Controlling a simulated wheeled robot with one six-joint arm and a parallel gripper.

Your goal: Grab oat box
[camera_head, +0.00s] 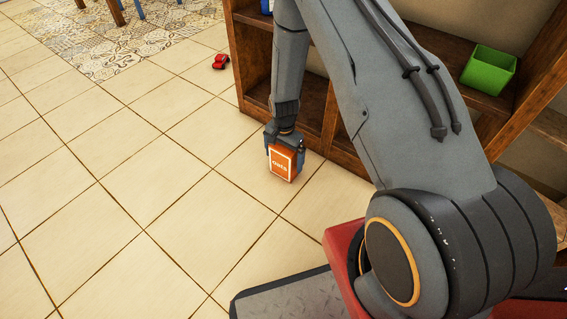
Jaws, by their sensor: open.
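The oat box (283,164) is a small orange carton with white lettering, upright on the tiled floor in front of the wooden shelving. My gripper (284,147) points down at the box's top, with its fingers at the upper sides of the box. The jaws are open around the top of the box. I cannot tell whether either finger touches it. The far side of the box is hidden.
Wooden open shelving (327,150) stands close behind the box. A green bin (488,70) sits on a shelf at the right. A red toy car (221,62) lies on the floor farther back. The tiled floor to the left is clear.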

